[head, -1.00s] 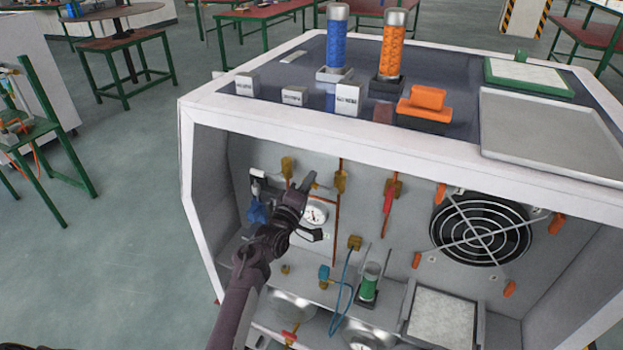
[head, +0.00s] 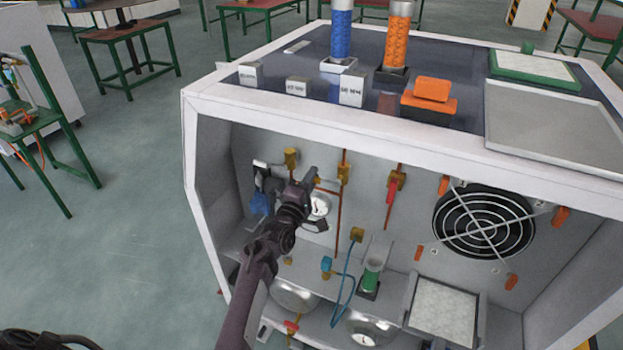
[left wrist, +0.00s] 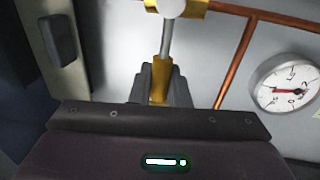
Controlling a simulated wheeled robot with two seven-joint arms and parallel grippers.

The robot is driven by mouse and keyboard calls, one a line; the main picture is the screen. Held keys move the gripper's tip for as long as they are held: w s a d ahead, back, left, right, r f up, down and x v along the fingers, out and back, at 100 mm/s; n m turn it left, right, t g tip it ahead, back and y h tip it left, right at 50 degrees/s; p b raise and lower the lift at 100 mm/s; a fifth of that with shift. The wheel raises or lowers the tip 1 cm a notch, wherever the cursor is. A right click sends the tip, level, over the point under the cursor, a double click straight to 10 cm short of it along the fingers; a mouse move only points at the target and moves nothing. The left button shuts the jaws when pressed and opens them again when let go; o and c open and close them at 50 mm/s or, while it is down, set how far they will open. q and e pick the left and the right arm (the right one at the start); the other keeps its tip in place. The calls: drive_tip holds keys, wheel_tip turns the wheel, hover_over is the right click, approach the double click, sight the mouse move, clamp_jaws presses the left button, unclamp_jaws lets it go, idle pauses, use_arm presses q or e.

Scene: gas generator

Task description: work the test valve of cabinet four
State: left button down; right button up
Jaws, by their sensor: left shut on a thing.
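The open-fronted cabinet (head: 205,104) fills the middle and right of the head view. Inside, on its back panel, a brass valve fitting (head: 291,157) sits at the upper left; the left wrist view shows part of it (left wrist: 193,5) with a grey stem and yellow handle (left wrist: 161,75) hanging down. My left gripper (head: 291,186) is just below this fitting in the head view. In the left wrist view its dark fingers (left wrist: 158,88) are closed around the lower end of the yellow handle. The gripper hides part of the handle.
A pressure gauge (head: 319,205) is close to the right of the left gripper; its face also shows in the wrist view (left wrist: 286,84). Copper pipes (head: 339,225), a red-handled valve (head: 391,192) and a fan (head: 484,222) are further right. A blue part (head: 259,204) is to the left.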

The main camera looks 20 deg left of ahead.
use_arm(q)
drive_tip(key=c, duration=1.4)
unclamp_jaws()
drive_tip(key=shift+f, duration=0.1)
drive_tip(key=shift+c, duration=0.2)
drive_tip(key=s+f, duration=0.1)
drive_tip(key=s, duration=0.6)
drive_tip(key=shift+s+a+f, duration=0.15)
drive_tip(key=shift+s+f, duration=0.1)
drive_tip(key=shift+s, duration=0.1)
